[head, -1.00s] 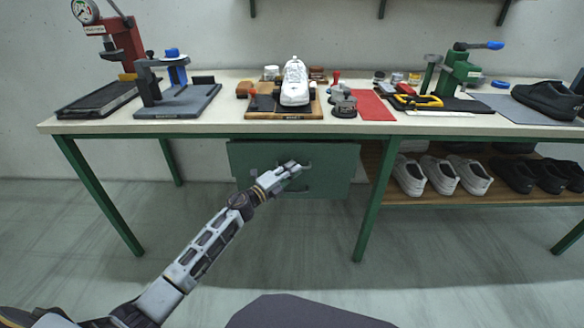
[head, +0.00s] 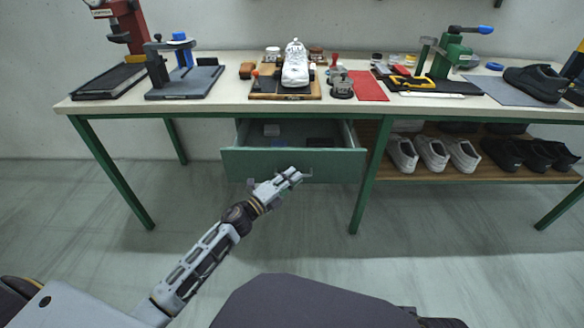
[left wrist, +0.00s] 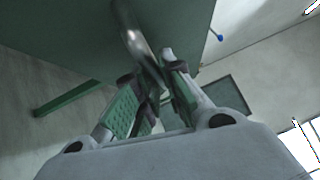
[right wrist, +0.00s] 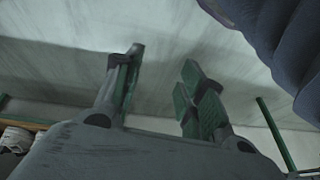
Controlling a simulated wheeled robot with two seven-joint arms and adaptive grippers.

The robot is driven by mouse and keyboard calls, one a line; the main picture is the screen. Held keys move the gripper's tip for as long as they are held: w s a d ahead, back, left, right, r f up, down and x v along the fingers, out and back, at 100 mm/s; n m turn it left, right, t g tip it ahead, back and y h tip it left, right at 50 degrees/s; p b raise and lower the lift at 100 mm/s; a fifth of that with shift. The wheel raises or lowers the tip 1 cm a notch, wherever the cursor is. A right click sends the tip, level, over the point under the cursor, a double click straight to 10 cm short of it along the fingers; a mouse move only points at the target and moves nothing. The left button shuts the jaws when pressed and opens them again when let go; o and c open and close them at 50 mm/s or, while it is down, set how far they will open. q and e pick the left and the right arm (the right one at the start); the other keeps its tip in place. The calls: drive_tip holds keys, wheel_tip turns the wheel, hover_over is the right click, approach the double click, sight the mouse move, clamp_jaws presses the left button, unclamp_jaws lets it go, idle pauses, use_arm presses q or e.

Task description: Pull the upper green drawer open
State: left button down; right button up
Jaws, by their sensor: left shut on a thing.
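The upper green drawer (head: 335,164) is pulled out from under the workbench, and its inside shows from above in the head view. My left gripper (head: 292,177) is at the middle of the drawer front, shut on the metal handle (left wrist: 135,42). In the left wrist view the handle bar runs between the fingers of the left gripper (left wrist: 150,78), and the green drawer front (left wrist: 65,35) is close behind it. My right gripper (right wrist: 162,62) shows only in the right wrist view, open and empty, with floor behind it.
The workbench top (head: 225,104) bears a white shoe (head: 295,65) and tools. A wooden shelf (head: 425,173) at right holds several shoes. The floor before the drawer is clear.

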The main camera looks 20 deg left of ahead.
use_arm(q)
drive_tip(key=shift+s+d+p, duration=0.15)
drive_tip(key=shift+s+d, duration=0.1)
drive_tip(key=shift+s, duration=0.65)
drive_tip(key=shift+s+d+p, duration=0.15)
drive_tip(key=shift+s+d, duration=0.1)
drive_tip(key=shift+s, duration=0.65)
drive_tip(key=shift+s+d+p, duration=0.15)
drive_tip(key=shift+s+d, duration=0.1)
drive_tip(key=shift+s, duration=0.65)
use_arm(e)
drive_tip(key=shift+d+f, duration=0.15)
drive_tip(key=shift+f, duration=0.45)
use_arm(q)
drive_tip(key=c, duration=1.5)
unclamp_jaws()
drive_tip(key=shift+s+a, duration=0.1)
drive_tip(key=shift+s, duration=0.05)
use_arm(e)
drive_tip(key=shift+r, duration=0.1)
use_arm(q)
drive_tip(key=shift+v, duration=5.8)
drive_tip(key=shift+a, duration=0.1)
